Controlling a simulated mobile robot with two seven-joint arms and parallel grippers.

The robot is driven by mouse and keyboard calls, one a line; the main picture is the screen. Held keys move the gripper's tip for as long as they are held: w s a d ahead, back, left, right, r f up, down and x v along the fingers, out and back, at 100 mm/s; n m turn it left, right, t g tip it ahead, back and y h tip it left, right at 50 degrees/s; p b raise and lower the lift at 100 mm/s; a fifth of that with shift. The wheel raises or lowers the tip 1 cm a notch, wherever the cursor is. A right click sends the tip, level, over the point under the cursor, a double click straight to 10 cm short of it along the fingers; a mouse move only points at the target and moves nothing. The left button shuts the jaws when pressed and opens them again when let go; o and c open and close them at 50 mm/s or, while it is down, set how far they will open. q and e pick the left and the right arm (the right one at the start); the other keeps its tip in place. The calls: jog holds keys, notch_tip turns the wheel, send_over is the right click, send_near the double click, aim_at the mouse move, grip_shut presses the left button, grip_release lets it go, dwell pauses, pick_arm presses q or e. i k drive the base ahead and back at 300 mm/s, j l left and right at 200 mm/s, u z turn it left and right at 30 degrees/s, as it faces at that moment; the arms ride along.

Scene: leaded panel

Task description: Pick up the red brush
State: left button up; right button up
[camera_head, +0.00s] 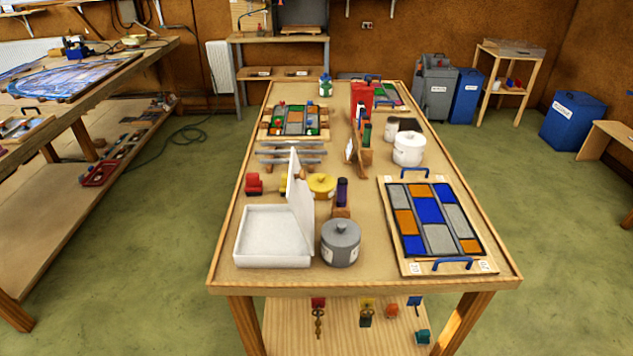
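I cannot make out a red brush for certain. A small red object (254,184) sits at the left edge of the long wooden table (225,262), but it is too small to tell whether it is a brush. A larger upright red item (361,99) stands farther back, near the table's middle. A dark purple upright object (342,192) stands in a wooden block (341,211) near the centre. Neither of my grippers shows in the head view.
On the near table are an open white box (272,240) with raised lid, a grey pot (341,244), a yellow pot (321,186), a white pot (408,150) and a leaded panel (430,220) with blue handles.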

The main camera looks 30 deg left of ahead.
aim_at(253, 185)
jog(key=j+z, duration=0.65)
jog(key=z, duration=0.2)
jog(key=k+j, duration=0.15)
jog(key=j, duration=0.2)
jog(key=k+j, duration=0.1)
jog(key=j, duration=0.2)
jog(key=k+j, duration=0.15)
jog(key=j, duration=0.2)
